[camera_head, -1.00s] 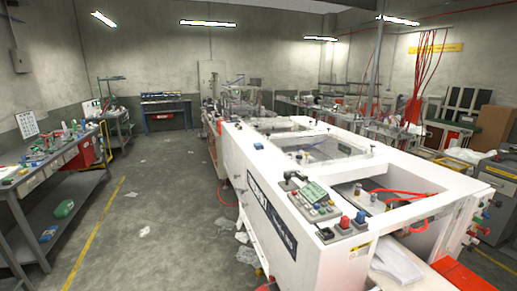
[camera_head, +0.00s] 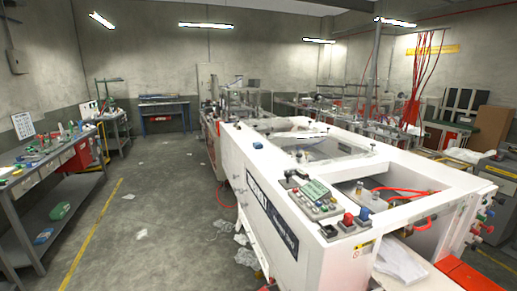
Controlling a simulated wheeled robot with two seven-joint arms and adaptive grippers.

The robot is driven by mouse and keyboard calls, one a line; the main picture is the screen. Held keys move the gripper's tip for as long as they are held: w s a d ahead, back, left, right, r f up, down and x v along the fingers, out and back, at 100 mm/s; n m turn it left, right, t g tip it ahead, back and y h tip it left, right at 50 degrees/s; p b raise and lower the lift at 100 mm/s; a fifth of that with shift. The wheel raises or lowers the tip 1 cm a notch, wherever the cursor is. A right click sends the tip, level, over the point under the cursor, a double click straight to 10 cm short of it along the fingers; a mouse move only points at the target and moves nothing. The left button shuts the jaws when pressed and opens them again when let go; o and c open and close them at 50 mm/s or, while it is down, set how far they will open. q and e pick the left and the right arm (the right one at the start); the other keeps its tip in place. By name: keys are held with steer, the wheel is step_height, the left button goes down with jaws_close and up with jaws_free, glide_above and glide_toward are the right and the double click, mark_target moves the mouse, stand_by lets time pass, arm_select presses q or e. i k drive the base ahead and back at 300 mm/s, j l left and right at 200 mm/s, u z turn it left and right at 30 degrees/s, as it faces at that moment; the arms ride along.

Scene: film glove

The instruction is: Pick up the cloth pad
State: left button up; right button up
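I cannot pick out a cloth pad for certain. A crumpled white sheet-like thing (camera_head: 400,262) lies at the near end of the white machine, beside a red surface; I cannot tell whether it is cloth, film or paper. Small items crowd the workbench (camera_head: 45,172) at the left, too small to tell whether one is a pad. Neither of my grippers is in view.
A long white machine (camera_head: 285,213) with a button panel (camera_head: 318,196) fills the middle and right. Pale scraps (camera_head: 246,258) lie on the floor beside it. The grey floor (camera_head: 160,220) between machine and left bench is mostly open. A blue bench (camera_head: 166,106) stands at the back.

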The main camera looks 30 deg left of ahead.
mark_target(256, 144)
steer(key=i+j+z, duration=0.2)
steer(key=j, duration=0.45)
steer(key=i+j+z, duration=0.2)
steer(key=j, duration=0.4)
steer(key=j+z, duration=0.25)
steer(key=j, duration=0.4)
steer(key=j+z, duration=0.2)
steer(key=j, duration=0.5)
steer(key=j+z, duration=0.2)
steer(key=j, duration=0.45)
steer(key=k+j+z, duration=0.2)
steer(key=j, duration=0.5)
steer(key=j+z, duration=0.25)
steer(key=j, duration=0.4)
steer(key=k+j+z, duration=0.2)
steer(key=j, duration=0.45)
